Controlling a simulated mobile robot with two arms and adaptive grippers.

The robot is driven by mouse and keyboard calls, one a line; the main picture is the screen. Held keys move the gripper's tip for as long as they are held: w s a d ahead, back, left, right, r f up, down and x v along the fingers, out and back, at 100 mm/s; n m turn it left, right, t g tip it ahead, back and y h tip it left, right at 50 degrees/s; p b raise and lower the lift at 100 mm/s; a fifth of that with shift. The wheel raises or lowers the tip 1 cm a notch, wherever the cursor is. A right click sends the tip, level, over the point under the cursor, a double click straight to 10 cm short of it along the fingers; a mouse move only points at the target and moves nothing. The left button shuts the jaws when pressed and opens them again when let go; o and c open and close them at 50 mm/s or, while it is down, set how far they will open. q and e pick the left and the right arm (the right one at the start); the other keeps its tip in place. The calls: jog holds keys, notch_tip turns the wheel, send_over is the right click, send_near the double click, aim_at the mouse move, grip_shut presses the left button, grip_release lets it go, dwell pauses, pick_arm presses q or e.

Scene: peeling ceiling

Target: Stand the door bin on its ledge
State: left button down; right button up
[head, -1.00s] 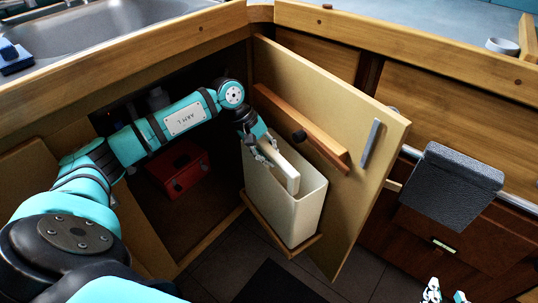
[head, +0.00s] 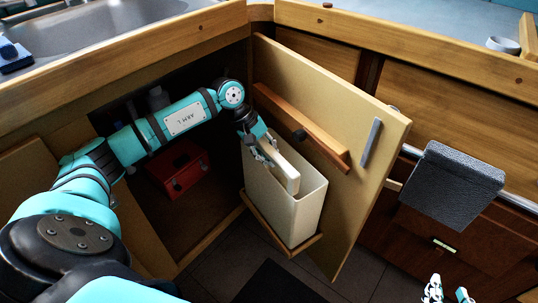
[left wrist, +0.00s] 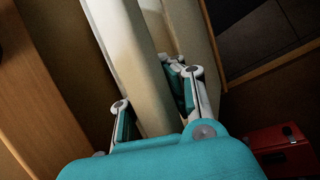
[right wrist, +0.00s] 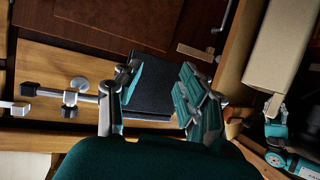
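The cream door bin (head: 285,205) stands upright at the wooden ledge (head: 257,215) low on the inner face of the open cabinet door (head: 365,180). The ledge's lip runs along its foot; I cannot tell if the bottom rests fully. My left gripper (head: 263,150) is shut on the bin's pale top bar (head: 283,172). In the left wrist view the fingers (left wrist: 155,100) lie on both sides of the cream bar (left wrist: 125,50). My right gripper (head: 447,292) is open and empty, low at the right; in the right wrist view its fingers (right wrist: 160,100) are spread apart.
A wooden rail (head: 300,125) crosses the door above the bin. A red box (head: 178,170) sits inside the dark cabinet, below my left arm. A grey towel (head: 452,185) hangs right of the door. The sink (head: 110,25) and counter edge (head: 130,65) lie above.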

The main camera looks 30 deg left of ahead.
jog(key=shift+w+r, duration=0.25)
jog(key=shift+r, duration=0.15)
pick_arm(q)
jog(key=shift+f, duration=0.1)
pick_arm(e)
jog(key=shift+w+a+r+t, duration=0.2)
jog(key=shift+a+r+t, duration=0.05)
jog(key=shift+r+t, duration=0.25)
dwell(0.4)
pick_arm(q)
jog(key=c, duration=2)
grip_release()
jog(key=o, duration=0.6)
jog(key=shift+f, duration=0.1)
